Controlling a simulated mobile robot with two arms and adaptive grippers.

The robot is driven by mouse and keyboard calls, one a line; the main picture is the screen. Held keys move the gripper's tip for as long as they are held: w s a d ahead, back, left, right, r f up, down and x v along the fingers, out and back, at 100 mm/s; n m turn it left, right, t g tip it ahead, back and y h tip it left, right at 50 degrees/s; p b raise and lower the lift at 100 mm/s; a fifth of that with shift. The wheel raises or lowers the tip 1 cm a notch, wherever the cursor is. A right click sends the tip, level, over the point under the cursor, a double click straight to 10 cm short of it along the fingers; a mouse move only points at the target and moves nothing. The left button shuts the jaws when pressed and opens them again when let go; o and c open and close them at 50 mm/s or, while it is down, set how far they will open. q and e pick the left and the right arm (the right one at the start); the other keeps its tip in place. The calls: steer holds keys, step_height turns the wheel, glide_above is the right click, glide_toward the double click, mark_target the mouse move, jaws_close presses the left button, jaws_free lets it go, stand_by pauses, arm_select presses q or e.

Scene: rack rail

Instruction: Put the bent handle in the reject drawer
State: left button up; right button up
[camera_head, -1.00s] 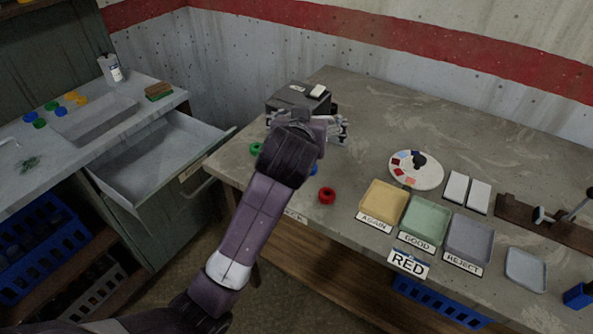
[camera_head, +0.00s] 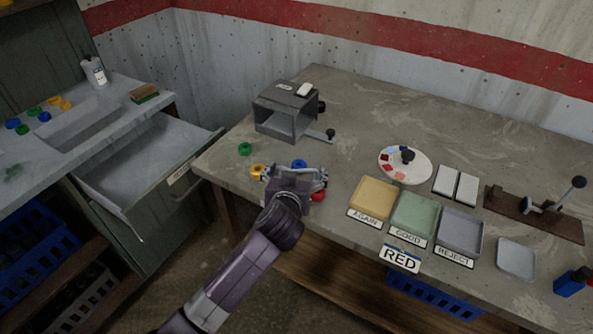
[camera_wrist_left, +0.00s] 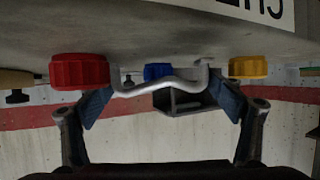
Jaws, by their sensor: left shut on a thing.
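The bent handle (camera_wrist_left: 160,87) is a silver bar with a wavy middle, between the fingers of my left gripper in the left wrist view. My left gripper (camera_wrist_left: 162,102) is shut on it. In the head view my left gripper (camera_head: 294,174) is over the front of the bench, by the coloured knobs; the handle is hard to make out there. The drawer (camera_head: 145,165) at the left stands pulled open and its visible floor looks empty. My right gripper is not in view.
A grey open-fronted box (camera_head: 285,112) with a lever stands behind the gripper. Green (camera_head: 245,149), yellow (camera_head: 257,171), blue (camera_head: 299,164) and red (camera_head: 319,196) knobs lie nearby. A yellow tray (camera_head: 372,196), green tray (camera_head: 414,215) and grey REJECT tray (camera_head: 461,231) stand right.

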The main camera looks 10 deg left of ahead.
arm_select(q)
steer(key=o, duration=0.9)
steer(key=shift+s, duration=0.1)
